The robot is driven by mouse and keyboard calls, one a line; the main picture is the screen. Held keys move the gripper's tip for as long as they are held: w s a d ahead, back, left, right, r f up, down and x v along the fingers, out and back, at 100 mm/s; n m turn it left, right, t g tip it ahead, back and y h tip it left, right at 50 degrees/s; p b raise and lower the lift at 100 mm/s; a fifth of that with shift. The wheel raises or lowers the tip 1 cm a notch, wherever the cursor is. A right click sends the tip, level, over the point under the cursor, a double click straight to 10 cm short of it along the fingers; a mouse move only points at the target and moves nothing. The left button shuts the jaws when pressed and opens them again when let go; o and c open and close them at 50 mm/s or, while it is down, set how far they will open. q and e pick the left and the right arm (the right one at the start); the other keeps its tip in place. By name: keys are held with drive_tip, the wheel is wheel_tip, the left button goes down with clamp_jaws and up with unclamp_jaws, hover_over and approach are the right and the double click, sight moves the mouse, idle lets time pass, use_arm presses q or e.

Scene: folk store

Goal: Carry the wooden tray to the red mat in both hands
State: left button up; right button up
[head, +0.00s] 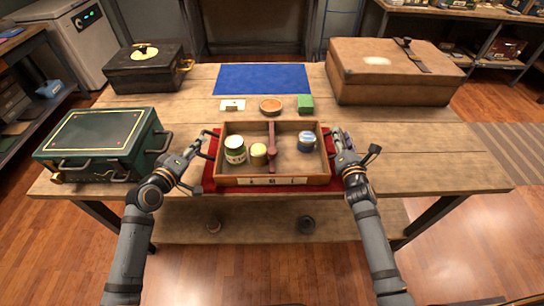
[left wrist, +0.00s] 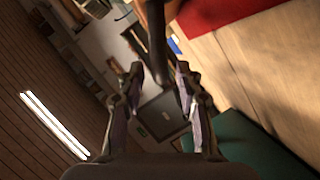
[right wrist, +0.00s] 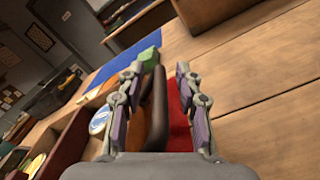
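The wooden tray (head: 225,181) is over the red mat (head: 209,178), whose edges show around it; it looks level and resting there. The tray holds a green-labelled jar (head: 235,150), a yellow jar (head: 258,154) and a blue-lidded jar (head: 306,142), with a dark red divider piece (head: 271,147) between them. My left gripper (head: 203,146) is at the tray's left handle. In the left wrist view its fingers (left wrist: 157,75) are spread, the dark handle between them. My right gripper (head: 337,142) is at the right handle. In the right wrist view its fingers (right wrist: 155,75) stand apart around the dark handle.
A green box (head: 98,146) stands left, close to my left arm. A black case (head: 148,68) and a brown case (head: 385,72) stand behind. A blue mat (head: 262,79), a card (head: 232,105), an orange dish (head: 271,106) and a green block (head: 305,103) lie beyond the tray. Right table is clear.

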use_arm(q)
drive_tip(key=v, duration=0.5)
drive_tip(key=shift+s+a, duration=0.15)
drive_tip(key=shift+s, duration=0.2)
use_arm(e)
drive_tip(key=s, duration=1.2)
drive_tip(key=shift+a+r, duration=0.1)
drive_tip(key=shift+a, duration=0.25)
drive_tip(key=shift+s, duration=0.1)
